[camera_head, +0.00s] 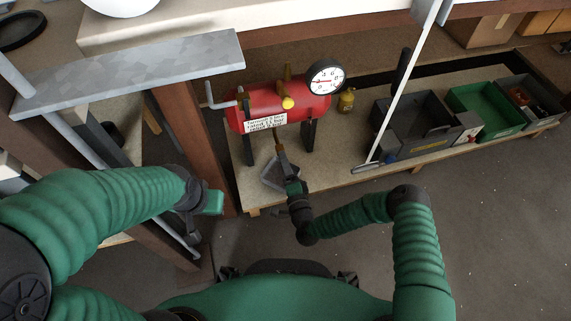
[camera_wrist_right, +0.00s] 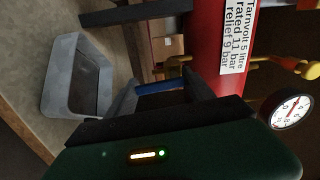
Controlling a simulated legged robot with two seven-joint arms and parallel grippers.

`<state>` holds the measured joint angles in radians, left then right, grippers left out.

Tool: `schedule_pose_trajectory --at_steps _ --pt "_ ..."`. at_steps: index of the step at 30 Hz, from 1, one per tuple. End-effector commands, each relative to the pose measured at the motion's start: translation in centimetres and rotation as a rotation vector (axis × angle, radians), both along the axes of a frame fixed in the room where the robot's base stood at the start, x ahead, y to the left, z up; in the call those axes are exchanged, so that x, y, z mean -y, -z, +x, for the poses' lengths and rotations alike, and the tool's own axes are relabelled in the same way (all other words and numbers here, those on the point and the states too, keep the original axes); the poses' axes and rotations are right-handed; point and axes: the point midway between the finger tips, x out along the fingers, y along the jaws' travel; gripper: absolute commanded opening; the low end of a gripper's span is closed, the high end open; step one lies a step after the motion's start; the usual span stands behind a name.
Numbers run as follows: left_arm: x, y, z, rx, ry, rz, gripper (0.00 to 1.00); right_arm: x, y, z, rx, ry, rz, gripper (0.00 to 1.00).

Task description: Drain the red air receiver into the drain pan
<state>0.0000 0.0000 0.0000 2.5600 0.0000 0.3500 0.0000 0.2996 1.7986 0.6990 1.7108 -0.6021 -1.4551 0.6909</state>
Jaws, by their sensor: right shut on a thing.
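The red air receiver (camera_head: 264,99) stands on dark legs on the low bench, with a white label and a round gauge (camera_head: 325,77). Its red body also shows in the right wrist view (camera_wrist_right: 208,50). The grey drain pan (camera_head: 268,173) lies on the bench below the receiver; in the wrist view the pan (camera_wrist_right: 62,100) has a dark inside, and I cannot tell whether it holds liquid. My right gripper (camera_head: 284,165) is under the receiver, shut on a small blue handle (camera_wrist_right: 160,86). My left gripper (camera_head: 207,201) is left of the bench, away from the receiver; its jaw opening is unclear.
A small yellow container (camera_head: 346,100) stands right of the receiver. A pale pole (camera_head: 401,90) leans across the bench. Black and green bins (camera_head: 484,110) stand farther right. A grey slab (camera_head: 130,72) juts in at left. The floor at right is clear.

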Motion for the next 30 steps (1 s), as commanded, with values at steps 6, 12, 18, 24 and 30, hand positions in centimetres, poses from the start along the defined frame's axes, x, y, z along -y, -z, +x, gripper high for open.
schedule_pose_trajectory --at_steps 6,12,18,24,30 --pt "0.0 0.05 0.0 0.0 0.0 0.0 0.0 0.39 0.41 0.01 -0.017 0.01 0.025 0.2" --pt "0.0 0.06 0.0 0.0 0.0 0.0 0.0 0.42 0.45 0.02 -0.018 0.011 0.028 0.2" --pt "0.0 0.06 0.0 0.0 0.0 0.0 0.0 0.45 0.47 0.02 -0.018 0.011 0.027 0.65" --pt "0.0 0.05 0.0 0.0 0.0 0.0 0.0 0.24 0.29 0.01 -0.015 0.007 0.028 0.83" --pt "0.0 0.04 0.0 0.0 0.0 0.0 0.0 0.12 0.18 -0.01 -0.013 0.004 0.028 0.83"
